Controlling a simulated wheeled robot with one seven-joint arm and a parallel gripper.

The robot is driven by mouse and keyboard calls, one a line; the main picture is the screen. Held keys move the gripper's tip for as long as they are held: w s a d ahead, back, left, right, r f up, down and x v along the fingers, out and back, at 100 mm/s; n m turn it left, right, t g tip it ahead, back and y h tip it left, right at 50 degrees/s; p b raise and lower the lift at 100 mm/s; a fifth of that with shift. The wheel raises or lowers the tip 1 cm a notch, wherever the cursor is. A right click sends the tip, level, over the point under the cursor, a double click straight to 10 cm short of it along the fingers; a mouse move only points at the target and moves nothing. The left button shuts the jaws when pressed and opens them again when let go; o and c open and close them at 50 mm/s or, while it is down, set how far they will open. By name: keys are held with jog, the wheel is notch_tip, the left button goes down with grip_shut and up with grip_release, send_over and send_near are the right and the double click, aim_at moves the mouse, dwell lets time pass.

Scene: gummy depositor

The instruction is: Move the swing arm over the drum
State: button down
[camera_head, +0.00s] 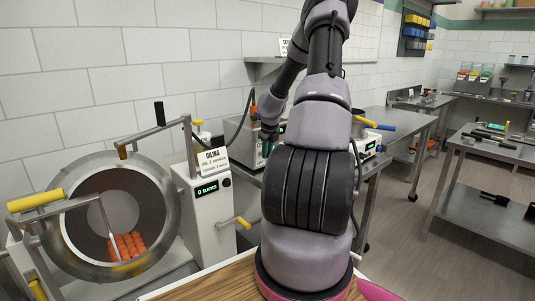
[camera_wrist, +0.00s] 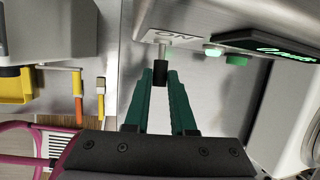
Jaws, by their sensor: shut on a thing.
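The drum (camera_head: 168,238) is an open tilted metal pan at the left in the head view, with orange pieces (camera_head: 127,246) in its lower part. What looks like the swing arm (camera_head: 150,136) is a metal bar with a black upright grip, running left from a post beside the drum; its end is above the drum's upper rim. My gripper (camera_head: 268,132) is away to the right of it, at a machine behind. In the wrist view, my green fingers (camera_wrist: 160,80) are shut on a black-tipped lever (camera_wrist: 161,72) below an ON label.
A white control box (camera_head: 208,215) with a "0 turns" display and yellow-handled crank stands right of the drum. A yellow-handled bar (camera_head: 35,200) reaches over the drum's left side. Steel tables (camera_head: 400,125) run along the right. Floor shows between them. My arm hides part of the machine behind.

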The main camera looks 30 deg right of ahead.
jog(key=shift+w+r+g, duration=0.3)
jog(key=shift+r+g, duration=0.05)
jog(key=shift+g, duration=0.45)
jog(key=shift+w+r+g, duration=0.25)
jog(key=shift+r+g, duration=0.05)
jog(key=shift+g, duration=0.5)
jog(key=c, duration=0.8)
grip_release()
jog(key=shift+o, duration=0.2)
notch_tip(320, 180, up, 11)
jog(key=a, duration=0.2)
jog(key=shift+s+f, duration=0.15)
jog(key=shift+s, duration=0.1)
